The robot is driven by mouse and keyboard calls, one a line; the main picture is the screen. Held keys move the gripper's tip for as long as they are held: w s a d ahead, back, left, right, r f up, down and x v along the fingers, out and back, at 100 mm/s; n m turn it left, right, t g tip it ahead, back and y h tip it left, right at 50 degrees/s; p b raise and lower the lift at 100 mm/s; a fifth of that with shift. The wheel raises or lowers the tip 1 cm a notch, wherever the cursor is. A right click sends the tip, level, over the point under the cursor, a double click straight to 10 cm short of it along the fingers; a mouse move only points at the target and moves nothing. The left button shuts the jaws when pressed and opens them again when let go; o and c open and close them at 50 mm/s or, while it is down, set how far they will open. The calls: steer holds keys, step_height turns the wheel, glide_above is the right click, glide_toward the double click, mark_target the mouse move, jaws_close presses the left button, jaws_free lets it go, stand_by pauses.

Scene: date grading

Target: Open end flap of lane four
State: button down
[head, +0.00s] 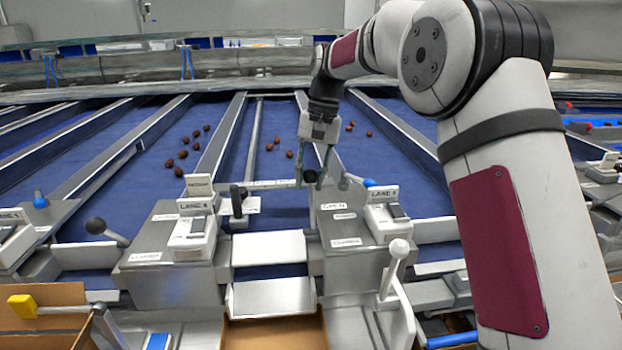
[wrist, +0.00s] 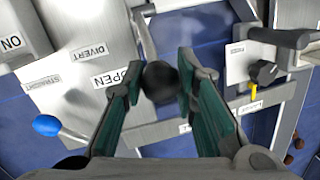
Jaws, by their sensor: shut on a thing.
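My gripper (head: 318,168) is shut on the black ball knob (head: 310,176) of a lever, beside a metal housing with an OPEN label (head: 333,206) and a lower label that looks like CLOSED (head: 346,242). In the wrist view the black knob (wrist: 160,82) sits between the two green-padded fingertips, by the OPEN label (wrist: 118,75). Left of it, a pale flap plate (head: 268,247) spans the lane end, with a sloping metal plate (head: 272,297) below. The left control box (head: 197,228) reads LANE 4; the right box's number is hard to read.
A blue-knobbed lever (wrist: 47,125) and a dark rotary switch (wrist: 264,73) flank the fingers. A white-knobbed lever (head: 398,250) stands at front right. Another black-knobbed lever (head: 97,226) is at left. Dates (head: 174,163) lie on the blue belts. A cardboard box (head: 270,335) is below.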

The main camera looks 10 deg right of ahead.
steer(key=shift+w+f+b, duration=0.35)
steer(key=shift+w+f, duration=0.1)
steer(key=shift+w, duration=0.3)
steer(key=c, duration=1.3)
jaws_free()
steer(key=shift+w+f, duration=0.15)
steer(key=shift+r, duration=0.2)
steer(key=v, duration=1.1)
steer(key=shift+d+r, duration=0.1)
steer(key=shift+r, duration=0.2)
steer(key=shift+r, duration=0.1)
